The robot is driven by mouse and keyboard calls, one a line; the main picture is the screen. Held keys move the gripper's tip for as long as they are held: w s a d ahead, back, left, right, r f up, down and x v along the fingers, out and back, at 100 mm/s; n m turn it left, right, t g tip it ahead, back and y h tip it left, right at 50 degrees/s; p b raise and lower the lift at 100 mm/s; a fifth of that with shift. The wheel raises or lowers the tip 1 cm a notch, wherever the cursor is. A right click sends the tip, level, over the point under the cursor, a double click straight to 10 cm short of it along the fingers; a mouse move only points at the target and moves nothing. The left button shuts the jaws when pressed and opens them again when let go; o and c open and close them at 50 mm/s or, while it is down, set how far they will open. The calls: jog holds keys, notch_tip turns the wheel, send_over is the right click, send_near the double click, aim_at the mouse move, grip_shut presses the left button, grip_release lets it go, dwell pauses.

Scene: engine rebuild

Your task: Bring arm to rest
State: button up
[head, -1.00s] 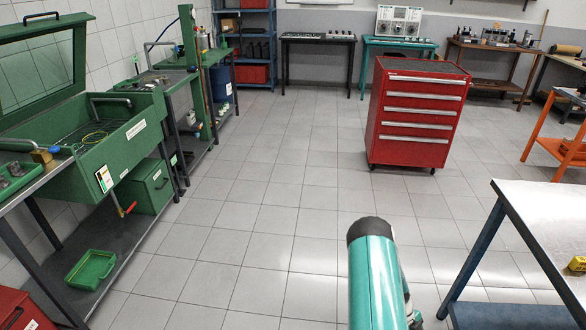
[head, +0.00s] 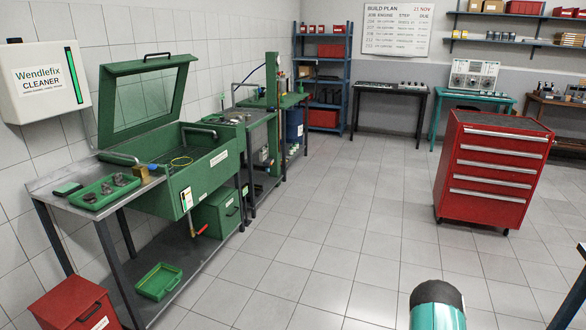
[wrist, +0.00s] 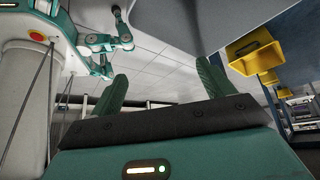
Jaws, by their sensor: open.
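My arm shows in the head view only as a teal, dark-capped link (head: 437,305) at the bottom edge, right of centre. My gripper (wrist: 163,85) shows in the wrist view, its two green fingers spread apart with nothing between them. In the head view the gripper is out of sight. White and teal parts at the left of the wrist view look like my own body and legs.
A red drawer cabinet (head: 490,175) stands on the floor at right. A green parts washer (head: 205,175) sits on a bench along the left wall, with a red bin (head: 78,308) at its near end. The middle floor is clear. A yellow bin (wrist: 255,55) shows in the wrist view.

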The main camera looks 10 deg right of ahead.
jog(key=w+a+r+n+t, duration=0.1)
jog(key=w+a+r+n, duration=0.3)
jog(key=r, duration=0.5)
jog(key=w+a+r+n+t, duration=0.2)
jog(key=w+a+r, duration=0.2)
jog(key=w+r, duration=0.3)
jog(key=w+a+r+n+t, duration=0.1)
jog(key=w+a+r+n, duration=0.25)
jog(key=r, duration=0.65)
jog(key=a+r+n+t+y, duration=0.1)
jog(key=a+r+n+t, duration=0.2)
jog(key=a+r+n, duration=0.85)
jog(key=s+a+r+n+t+y, duration=0.1)
jog(key=s+a+r+n+t, duration=0.3)
jog(key=s+a+r+n, duration=0.6)
jog(key=s+a+r, duration=0.6)
jog(key=r, duration=0.2)
jog(key=shift+a+r+n+t, duration=0.25)
jog(key=shift+r+n+t, duration=0.05)
jog(key=shift+r+n, duration=0.1)
jog(key=shift+s, duration=0.1)
jog(key=shift+c, duration=0.4)
